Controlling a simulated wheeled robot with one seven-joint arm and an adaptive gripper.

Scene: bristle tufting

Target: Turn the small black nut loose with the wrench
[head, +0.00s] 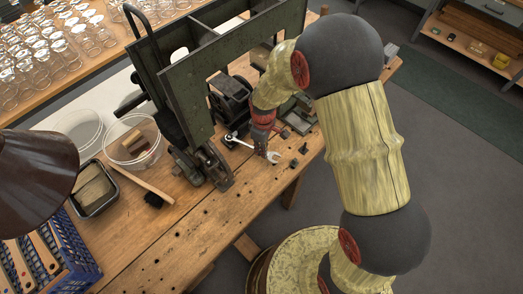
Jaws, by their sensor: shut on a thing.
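A silver wrench (273,157) lies low over the workbench, close to the front edge of the machine. Its open jaw end points right and its other end reaches left towards the machine's base. My gripper (261,150) points down and is shut on the wrench's handle, near the open jaw. Small black pieces stand on the bench to the right of the jaw, one (294,162) near it and another (303,149) farther right. They are too small for me to tell which is the nut. The jaw appears apart from both.
A dark green machine (180,82) with a tall frame stands directly left of my gripper. The wooden bench front (190,232) is mostly bare.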

